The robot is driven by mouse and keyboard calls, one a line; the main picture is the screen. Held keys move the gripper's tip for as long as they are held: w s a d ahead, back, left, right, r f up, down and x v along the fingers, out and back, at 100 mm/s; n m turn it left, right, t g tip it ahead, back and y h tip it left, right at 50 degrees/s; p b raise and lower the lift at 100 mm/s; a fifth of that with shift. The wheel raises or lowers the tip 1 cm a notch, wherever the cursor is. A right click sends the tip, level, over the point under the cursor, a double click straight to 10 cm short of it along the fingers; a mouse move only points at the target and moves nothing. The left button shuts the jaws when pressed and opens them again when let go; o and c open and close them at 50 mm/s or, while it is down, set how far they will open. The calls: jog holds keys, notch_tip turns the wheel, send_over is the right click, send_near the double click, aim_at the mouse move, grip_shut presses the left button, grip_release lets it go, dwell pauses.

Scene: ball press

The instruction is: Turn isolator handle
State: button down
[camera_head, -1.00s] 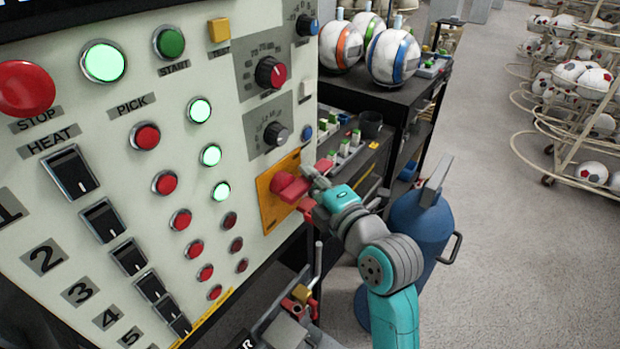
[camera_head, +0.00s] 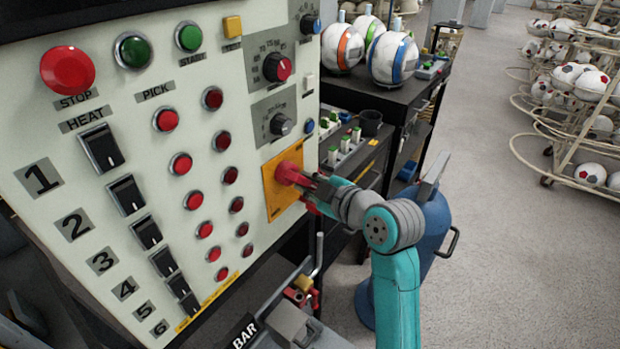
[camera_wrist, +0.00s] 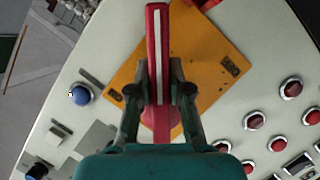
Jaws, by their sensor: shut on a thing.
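The isolator handle is red with a white stripe; it shows in the wrist view (camera_wrist: 157,50) between my fingers, and in the head view (camera_head: 288,172) partly hidden by my gripper. It is mounted on a yellow-orange plate (camera_head: 272,196) at the panel's lower right, and the plate looks tilted in the wrist view (camera_wrist: 205,48). My gripper (camera_wrist: 159,92) is shut on the handle, one finger on each side. In the head view my gripper (camera_head: 312,188) reaches the handle from the right.
The white control panel (camera_head: 150,80) carries a red STOP button (camera_head: 68,70), dark switches and several red lamps. A dark bench (camera_head: 385,95) with balls stands behind my arm. Open floor lies further right.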

jog(key=m+g, duration=0.1)
jog(key=s+f+m+g, duration=0.1)
jog(key=m, duration=0.1)
jog(key=shift+s+a+y, duration=0.1)
jog(key=shift+a+y, duration=0.2)
jog(key=shift+a, duration=0.1)
jog(key=shift+s+a+m+g+y, duration=0.2)
jog(key=shift+s+a+m+g, duration=0.1)
jog(key=shift+m+g, duration=0.25)
jog(key=shift+s+a+m+g+y, duration=0.2)
jog(key=shift+s+m+g, duration=0.15)
jog(key=shift+m, duration=0.4)
jog(key=shift+f, duration=0.1)
jog(key=c, duration=1.1)
grip_release()
jog(key=v, duration=1.2)
jog(key=shift+d+f, duration=0.1)
jog(key=shift+f, duration=0.1)
